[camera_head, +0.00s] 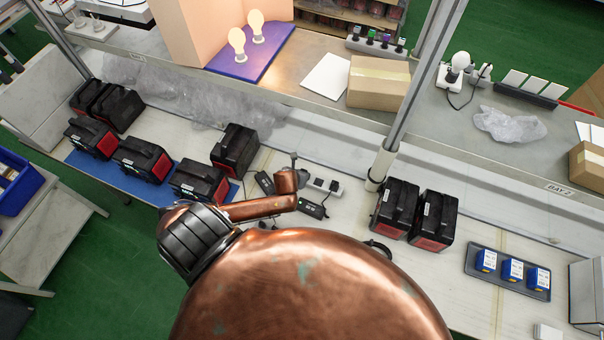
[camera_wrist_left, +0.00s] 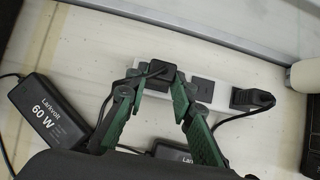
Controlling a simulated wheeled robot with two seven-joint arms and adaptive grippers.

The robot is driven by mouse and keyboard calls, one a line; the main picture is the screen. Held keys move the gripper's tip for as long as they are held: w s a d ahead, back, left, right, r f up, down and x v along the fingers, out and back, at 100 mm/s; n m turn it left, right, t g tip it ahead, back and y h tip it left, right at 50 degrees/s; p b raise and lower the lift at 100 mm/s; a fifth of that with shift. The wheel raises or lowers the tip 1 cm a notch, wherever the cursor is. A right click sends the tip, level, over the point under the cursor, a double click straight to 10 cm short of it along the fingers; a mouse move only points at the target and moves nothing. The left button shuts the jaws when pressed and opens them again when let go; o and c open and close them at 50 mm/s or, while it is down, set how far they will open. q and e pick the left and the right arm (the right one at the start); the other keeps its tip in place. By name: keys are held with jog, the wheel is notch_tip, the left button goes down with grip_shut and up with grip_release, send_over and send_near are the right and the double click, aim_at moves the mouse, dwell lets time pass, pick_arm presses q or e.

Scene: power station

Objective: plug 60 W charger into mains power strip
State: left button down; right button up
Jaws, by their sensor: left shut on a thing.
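The 60 W charger (camera_wrist_left: 48,112), a black brick labelled Larkvolt, lies on the bench at the left of the left wrist view. My left gripper (camera_wrist_left: 156,80) is shut on a small black plug (camera_wrist_left: 158,69) at the left end of the white power strip (camera_wrist_left: 203,88). A thin cable runs from this plug down beside the left finger. I cannot tell whether the plug is seated or just above the strip. The strip also shows in the head view (camera_head: 326,186), beside my copper arm. My right gripper is not in view.
Another black plug (camera_wrist_left: 253,99) sits at the strip's right end. A second Larkvolt brick (camera_wrist_left: 171,153) is partly hidden behind my gripper. Black battery packs (camera_head: 235,150) stand left and right of the strip. A metal post (camera_head: 380,164) rises right of it.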

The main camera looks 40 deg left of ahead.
pick_arm(q)
jog(key=shift+f, duration=0.3)
dwell(0.6)
jog(key=c, duration=1.6)
grip_release()
jog(key=v, duration=1.2)
jog(key=shift+f, duration=0.1)
